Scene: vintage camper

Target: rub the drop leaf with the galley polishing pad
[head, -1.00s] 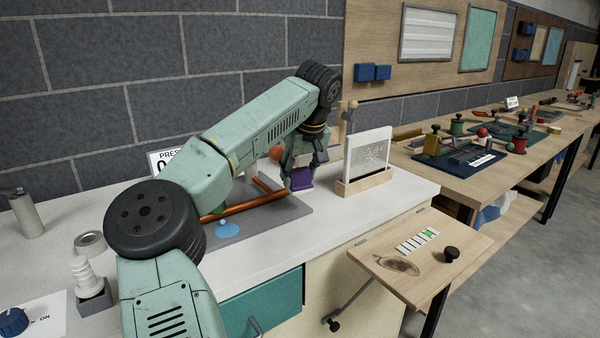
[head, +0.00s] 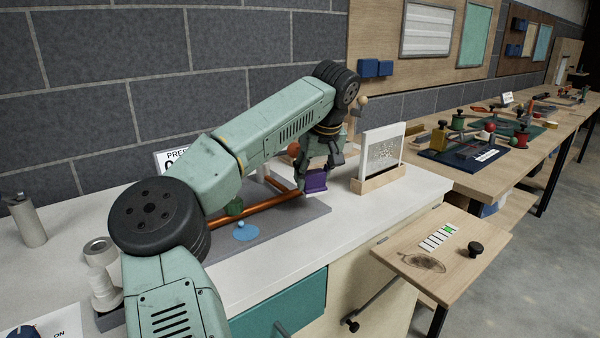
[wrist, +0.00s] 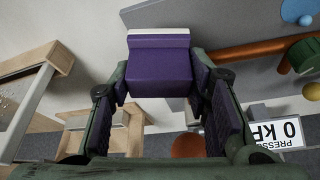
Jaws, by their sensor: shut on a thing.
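My gripper (head: 317,172) is shut on the purple polishing pad (head: 316,183), above the worktop at the right end of a copper pipe. In the wrist view, the pad (wrist: 160,70) sits between the two fingers with a white layer along its far edge. The wooden drop leaf (head: 455,268) stands out at the right end of the counter, to the right of and lower than my gripper. It carries a dark oval smudge (head: 421,262), a strip card with one green cell (head: 439,237) and a black knob (head: 476,248). The pad is well apart from the leaf.
The copper pipe (head: 255,215) and a blue disc (head: 246,231) lie on a grey mat. A long wooden bench (head: 480,175) stands behind.

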